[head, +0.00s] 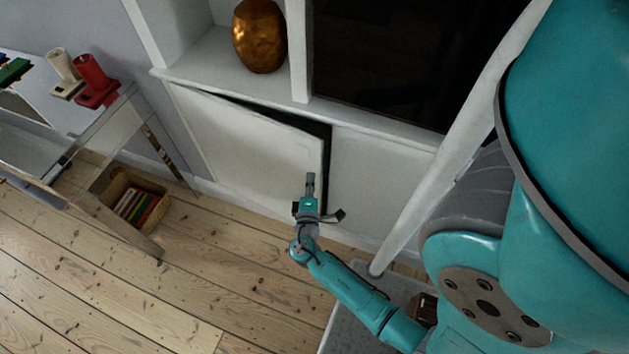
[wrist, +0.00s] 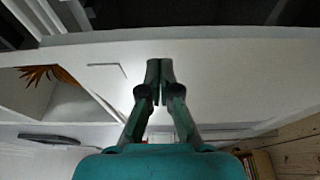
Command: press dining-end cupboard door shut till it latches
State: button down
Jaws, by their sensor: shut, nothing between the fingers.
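The white cupboard door (head: 250,150) stands ajar in the head view. It is hinged on the left, with a dark gap along its top and right edges. My gripper (head: 310,180) is shut and empty, in front of the door's free right edge. In the wrist view my gripper (wrist: 160,68) has its two fingers together against a white surface, which looks like the door (wrist: 225,75). I cannot tell whether the fingertips touch it.
A glass-topped table (head: 100,130) with red (head: 92,75) and cream (head: 64,68) objects stands at the left. A basket of books (head: 135,200) sits beneath it. A copper vase (head: 259,36) stands on the shelf above the door. Floorboards at lower left are clear.

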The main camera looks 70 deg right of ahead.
jog(key=shift+s+a, duration=0.35)
jog(key=shift+s, duration=0.65)
jog(key=s+a, duration=0.2)
jog(key=s, duration=0.5)
jog(key=shift+s+a, duration=0.25)
jog(key=shift+s, duration=0.05)
